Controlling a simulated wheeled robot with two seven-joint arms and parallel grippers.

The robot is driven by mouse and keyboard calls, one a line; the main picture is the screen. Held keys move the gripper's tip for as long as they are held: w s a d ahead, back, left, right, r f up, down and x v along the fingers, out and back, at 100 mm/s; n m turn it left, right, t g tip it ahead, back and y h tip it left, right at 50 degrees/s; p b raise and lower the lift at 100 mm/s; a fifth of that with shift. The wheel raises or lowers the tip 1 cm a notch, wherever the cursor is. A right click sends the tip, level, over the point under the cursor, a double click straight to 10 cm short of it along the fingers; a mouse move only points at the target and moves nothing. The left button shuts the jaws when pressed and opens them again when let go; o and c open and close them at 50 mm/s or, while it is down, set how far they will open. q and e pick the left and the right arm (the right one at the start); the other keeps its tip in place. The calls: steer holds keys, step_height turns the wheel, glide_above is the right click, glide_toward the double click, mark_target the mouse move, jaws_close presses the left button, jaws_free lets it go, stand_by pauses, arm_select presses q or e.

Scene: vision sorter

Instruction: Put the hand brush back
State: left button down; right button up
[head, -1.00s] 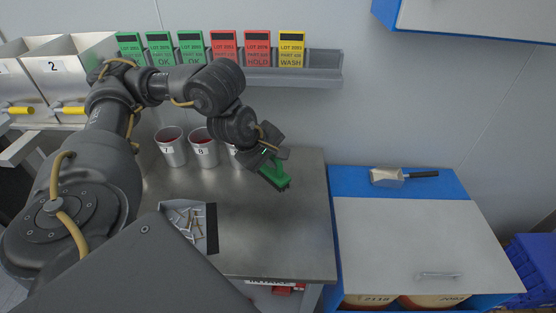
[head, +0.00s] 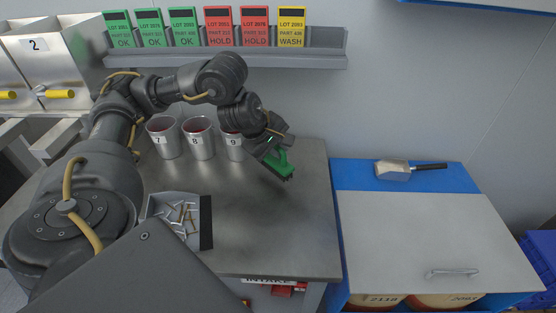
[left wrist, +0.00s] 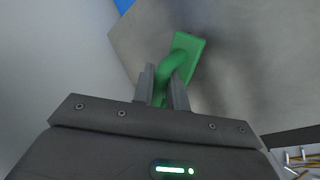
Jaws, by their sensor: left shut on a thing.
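The green hand brush (head: 281,166) is at the right back part of the steel table in the head view, bristles down. My left gripper (head: 268,151) is shut on its handle. In the left wrist view the brush (left wrist: 188,48) shows between my two fingers (left wrist: 164,88), with its block reaching out beyond the tips. I cannot tell whether the bristles touch the table or hang just above it. My right gripper is not in view.
Metal cups 7 (head: 164,140), 8 (head: 199,142) and 9 (head: 234,148) stand left of the brush. A tray of screws (head: 206,222) lies at the table's front. A scoop (head: 394,171) rests on the blue-edged bin at right. The right side of the steel table (head: 290,230) is clear.

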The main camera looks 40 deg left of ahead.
mark_target(278, 161)
arm_select(q)
steer(key=f, duration=0.1)
steer(key=f+b, duration=0.1)
steer(key=f, duration=0.1)
steer(key=shift+w+a+f, duration=0.2)
steer(key=shift+a+f, duration=0.05)
steer(key=shift+f, duration=0.15)
steer(key=shift+r, duration=0.1)
steer(key=shift+d, duration=0.1)
steer(key=c, duration=1.4)
jaws_free()
steer(key=shift+b, duration=0.3)
